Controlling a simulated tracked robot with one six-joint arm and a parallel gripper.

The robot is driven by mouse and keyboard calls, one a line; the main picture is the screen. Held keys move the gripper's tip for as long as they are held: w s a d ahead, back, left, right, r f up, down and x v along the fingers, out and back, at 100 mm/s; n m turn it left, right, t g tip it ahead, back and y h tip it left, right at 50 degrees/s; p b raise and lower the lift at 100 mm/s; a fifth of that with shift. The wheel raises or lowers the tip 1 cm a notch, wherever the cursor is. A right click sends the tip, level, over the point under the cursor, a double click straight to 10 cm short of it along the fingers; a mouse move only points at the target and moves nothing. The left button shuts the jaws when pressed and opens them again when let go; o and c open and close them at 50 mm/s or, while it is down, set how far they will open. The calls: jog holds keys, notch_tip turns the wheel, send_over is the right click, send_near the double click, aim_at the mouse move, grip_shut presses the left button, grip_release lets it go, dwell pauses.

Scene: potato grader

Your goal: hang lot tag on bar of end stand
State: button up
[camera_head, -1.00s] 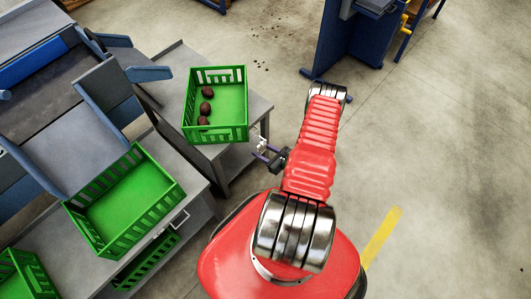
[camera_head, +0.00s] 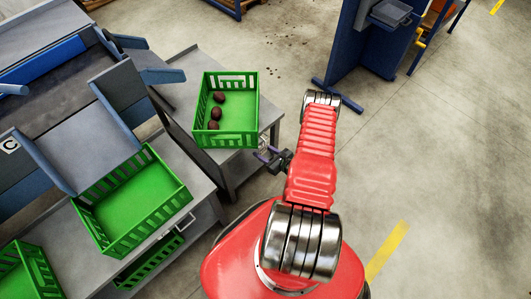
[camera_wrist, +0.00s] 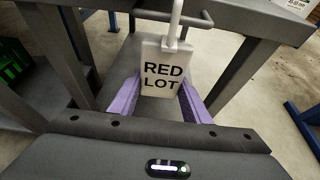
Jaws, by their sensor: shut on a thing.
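The lot tag (camera_wrist: 162,70) is a white card reading "RED LOT" with a white hook (camera_wrist: 175,22) at its top. My gripper (camera_wrist: 158,92) has purple fingers shut on the tag, one on each side of it. The end stand (camera_wrist: 235,25) is a grey table, and its grey bar (camera_wrist: 145,17) runs across behind or at the hook in the wrist view. I cannot tell whether the hook is over the bar or in front of it. In the head view my gripper (camera_head: 265,155) is beside the front edge of the end stand (camera_head: 229,165).
A green crate (camera_head: 240,140) with several dark potatoes stands on the end stand. An empty green crate (camera_head: 108,240) sits on the grey bench at left. A blue frame (camera_head: 365,45) stands at the back. Open floor lies to the right.

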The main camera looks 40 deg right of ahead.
jog(key=shift+f, duration=0.45)
jog(key=o, duration=1.1)
jog(key=shift+s, duration=0.15)
jog(key=v, duration=1.3)
jog(key=shift+s+r, duration=0.15)
jog(key=shift+s, duration=0.1)
